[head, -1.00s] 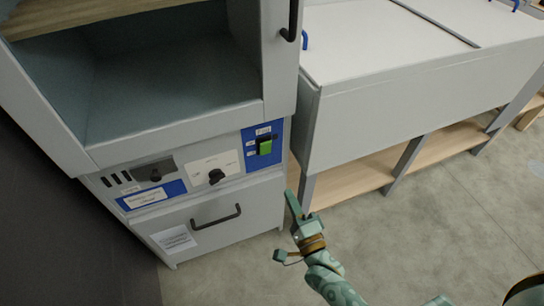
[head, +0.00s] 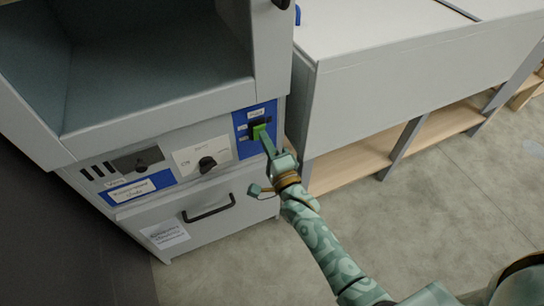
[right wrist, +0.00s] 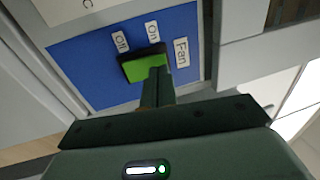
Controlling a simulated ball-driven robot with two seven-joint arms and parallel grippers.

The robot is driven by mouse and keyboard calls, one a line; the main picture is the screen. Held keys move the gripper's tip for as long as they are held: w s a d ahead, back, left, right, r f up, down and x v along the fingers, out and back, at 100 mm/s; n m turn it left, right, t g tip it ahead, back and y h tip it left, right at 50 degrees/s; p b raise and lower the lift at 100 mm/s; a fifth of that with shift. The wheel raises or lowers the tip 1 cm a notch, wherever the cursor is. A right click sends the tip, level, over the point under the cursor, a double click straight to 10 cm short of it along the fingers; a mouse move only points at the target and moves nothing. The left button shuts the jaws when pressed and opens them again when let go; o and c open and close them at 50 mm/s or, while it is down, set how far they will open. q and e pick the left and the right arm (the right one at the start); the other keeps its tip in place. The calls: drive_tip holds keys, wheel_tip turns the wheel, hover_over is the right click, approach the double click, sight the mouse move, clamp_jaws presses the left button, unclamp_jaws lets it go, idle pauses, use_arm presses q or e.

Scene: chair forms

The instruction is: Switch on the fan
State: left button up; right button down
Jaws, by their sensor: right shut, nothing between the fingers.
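The fan switch (head: 258,130) is a green rocker in a black frame on a blue panel (head: 241,121) at the right of the grey cabinet's front. In the right wrist view the switch (right wrist: 158,62) sits between labels reading "Off", "On" and "Fan"; the "On" and "Fan" labels are on its right side. My right gripper (head: 267,142) is shut and empty, its fingertips at the switch. In the right wrist view the fingertips (right wrist: 157,75) overlap the switch's lower edge; whether they touch it is unclear. My left gripper is not in view.
The cabinet has black knobs (head: 207,163), a drawer handle (head: 209,209) and an open recess above (head: 150,70). A white-grey box bench (head: 400,100) with wooden shelves stands to the right. The floor (head: 440,210) in front is clear.

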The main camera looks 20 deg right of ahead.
drive_tip(key=shift+w, duration=0.3)
drive_tip(key=shift+w+r, duration=0.15)
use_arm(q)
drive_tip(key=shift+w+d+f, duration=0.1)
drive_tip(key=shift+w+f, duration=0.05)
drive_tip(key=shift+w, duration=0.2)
